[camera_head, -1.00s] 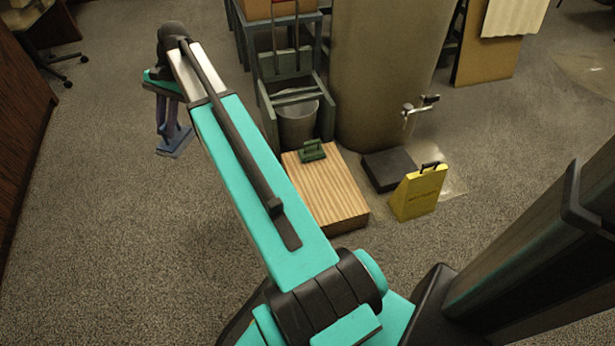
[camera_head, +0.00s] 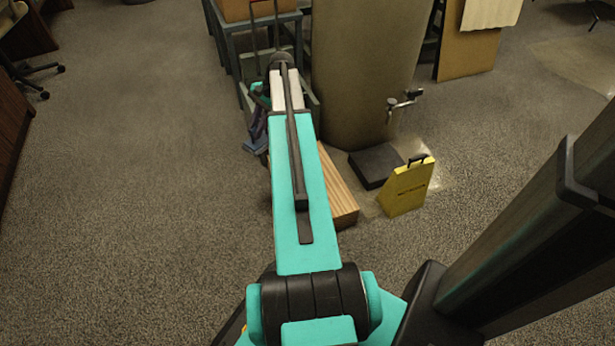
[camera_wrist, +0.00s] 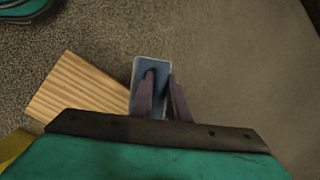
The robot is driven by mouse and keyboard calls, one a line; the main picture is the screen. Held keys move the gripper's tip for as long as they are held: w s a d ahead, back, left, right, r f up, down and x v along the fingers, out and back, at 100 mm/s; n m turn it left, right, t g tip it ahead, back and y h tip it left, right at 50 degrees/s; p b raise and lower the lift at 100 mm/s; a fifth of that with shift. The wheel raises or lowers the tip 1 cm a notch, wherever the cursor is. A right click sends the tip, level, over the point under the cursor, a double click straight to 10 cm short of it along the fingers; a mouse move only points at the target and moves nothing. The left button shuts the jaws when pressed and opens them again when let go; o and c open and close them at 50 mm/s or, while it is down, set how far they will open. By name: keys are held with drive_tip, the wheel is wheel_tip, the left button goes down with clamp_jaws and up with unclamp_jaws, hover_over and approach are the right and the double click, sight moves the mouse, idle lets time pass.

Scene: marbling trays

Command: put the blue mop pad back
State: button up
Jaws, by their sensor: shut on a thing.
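The blue mop pad (camera_wrist: 151,72) is between the two fingers of my gripper (camera_wrist: 162,95) in the wrist view. My gripper is shut on it and holds it above the floor. In the head view the blue pad (camera_head: 256,146) shows only in part, to the left of my arm, beside the grey frame; my arm hides most of my gripper there. The light wooden block (camera_head: 338,190) lies partly behind my arm. It also shows in the wrist view (camera_wrist: 80,90), lower than the pad and to its left. The green-handled thing seen earlier on the block is hidden now.
A yellow sign (camera_head: 407,187) and a dark slab (camera_head: 374,165) stand right of the block. A large tan drum (camera_head: 360,75) with a tap (camera_head: 404,101) stands behind them. A grey-blue rack (camera_head: 222,40) is at the back.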

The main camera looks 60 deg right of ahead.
drive_tip(key=s+d+f+m, duration=0.1)
drive_tip(key=s+d+f, duration=0.4)
drive_tip(key=s, duration=0.4)
drive_tip(key=s+d+f+m+t+h+b, duration=0.1)
drive_tip(key=s+d+f+m, duration=0.1)
drive_tip(key=s+d+f, duration=0.4)
drive_tip(key=s+d+f+m+h+b, duration=0.1)
drive_tip(key=s+d+f, duration=0.5)
drive_tip(key=s, duration=0.6)
drive_tip(key=shift+s+m, duration=0.2)
drive_tip(key=shift+m, duration=0.5)
drive_tip(key=shift+w, duration=0.15)
drive_tip(key=w+a+b, duration=0.2)
drive_tip(key=w+b, duration=0.1)
drive_tip(key=w, duration=0.4)
drive_tip(key=w+a+f+b, duration=0.1)
drive_tip(key=w+a+b, duration=0.2)
drive_tip(key=w, duration=0.5)
drive_tip(key=shift+f, duration=0.25)
drive_tip(key=shift+f, duration=0.1)
drive_tip(key=shift+f+b, duration=1.4)
drive_tip(key=shift+f, duration=0.3)
